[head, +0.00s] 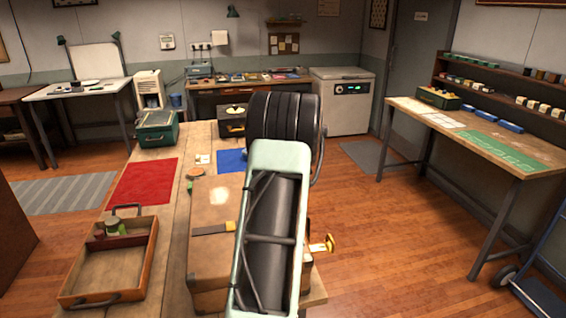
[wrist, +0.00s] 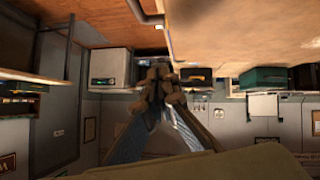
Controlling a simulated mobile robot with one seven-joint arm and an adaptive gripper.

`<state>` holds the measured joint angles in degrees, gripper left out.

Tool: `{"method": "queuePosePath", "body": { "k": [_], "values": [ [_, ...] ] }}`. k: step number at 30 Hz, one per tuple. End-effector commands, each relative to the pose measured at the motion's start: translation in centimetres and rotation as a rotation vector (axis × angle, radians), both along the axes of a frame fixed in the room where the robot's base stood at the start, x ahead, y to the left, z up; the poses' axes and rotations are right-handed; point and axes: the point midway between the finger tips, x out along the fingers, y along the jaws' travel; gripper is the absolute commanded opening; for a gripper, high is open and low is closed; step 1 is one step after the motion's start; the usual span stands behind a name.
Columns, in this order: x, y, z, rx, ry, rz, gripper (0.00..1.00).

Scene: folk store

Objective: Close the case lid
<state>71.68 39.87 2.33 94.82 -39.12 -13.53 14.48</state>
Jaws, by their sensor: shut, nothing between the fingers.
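A tan-brown case (head: 212,208) lies on the long wooden table, partly hidden behind my arm in the head view. Its upper face looks level, with a dark strap and a yellow clasp on it; I cannot tell whether the lid is fully down. A small yellow fitting (head: 322,245) sticks out to the right of my arm; what it belongs to is unclear. In the wrist view my gripper (wrist: 166,82) has its dark fingers together with nothing held. A tan surface (wrist: 245,32), perhaps the case, fills the upper right, close to the fingertips. The head view hides my fingers.
An open wooden tray (head: 105,270) with small bottles stands at the table's front left. A red mat (head: 147,181), a blue mat (head: 231,161) and a green box (head: 157,130) lie beyond it. A side bench (head: 480,135) stands right, with open floor between.

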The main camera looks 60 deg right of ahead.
Motion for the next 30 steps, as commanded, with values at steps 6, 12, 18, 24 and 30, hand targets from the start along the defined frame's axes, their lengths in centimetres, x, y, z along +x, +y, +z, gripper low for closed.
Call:
{"method": "queuePosePath", "body": {
  "k": [6,12,18,24,30],
  "values": [
    [-0.7,-0.6,-3.3,0.001,0.002,-0.001,0.00],
    [-1.1,-1.0,-5.7,0.000,0.002,0.001,0.00],
    [-1.3,-1.1,-6.9,-0.001,0.002,0.000,0.00],
    [-1.4,-1.1,-7.4,0.003,0.006,-0.001,0.00],
    [-1.5,-1.0,-7.6,0.008,0.008,-0.002,0.00]
  ]
}}
